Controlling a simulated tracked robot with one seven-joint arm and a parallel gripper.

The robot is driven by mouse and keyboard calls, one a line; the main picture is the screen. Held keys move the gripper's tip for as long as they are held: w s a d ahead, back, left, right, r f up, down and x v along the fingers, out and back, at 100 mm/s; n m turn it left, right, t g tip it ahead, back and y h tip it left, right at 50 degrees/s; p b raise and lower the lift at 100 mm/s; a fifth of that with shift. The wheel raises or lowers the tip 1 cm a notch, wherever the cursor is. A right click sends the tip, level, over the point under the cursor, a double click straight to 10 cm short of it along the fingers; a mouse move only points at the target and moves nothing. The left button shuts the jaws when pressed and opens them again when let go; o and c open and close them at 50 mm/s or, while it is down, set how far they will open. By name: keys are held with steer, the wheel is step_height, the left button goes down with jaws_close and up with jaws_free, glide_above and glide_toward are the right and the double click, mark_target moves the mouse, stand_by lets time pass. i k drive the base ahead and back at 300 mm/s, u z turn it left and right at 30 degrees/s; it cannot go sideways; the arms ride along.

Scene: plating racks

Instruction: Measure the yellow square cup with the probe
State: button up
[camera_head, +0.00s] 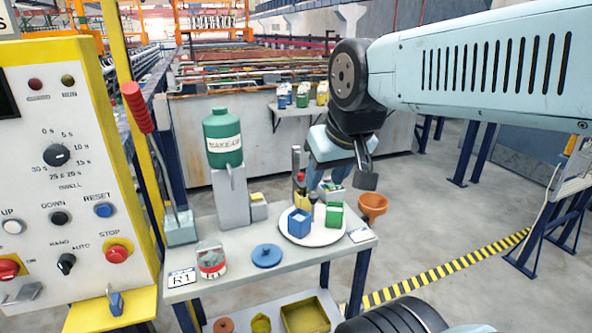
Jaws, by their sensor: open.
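My gripper (347,179) is open and hangs over the back right of the bench, above and behind a round white plate (313,238). One dark fingertip shows clearly; the other is hard to make out. On the plate stand a blue square cup (299,224) and a green square cup (334,216). A patch of yellow (303,200) shows just behind the blue cup, partly hidden; I cannot tell if it is the yellow square cup. Yellow containers (322,94) also stand on a far shelf, too small to identify surely. I cannot pick out the probe with certainty.
A green bottle (223,137) stands on a grey block on the bench (240,275). An orange pot (372,206) is beside the bench's right edge. A control panel (70,190) fills the left.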

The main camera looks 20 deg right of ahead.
mark_target(300, 180)
steer(key=u, duration=0.7)
steer(key=i, duration=0.1)
steer(key=z, duration=2.6)
steer(key=k, duration=0.75)
steer(key=u, duration=1.1)
steer(key=i, duration=0.5)
steer(key=u, duration=0.15)
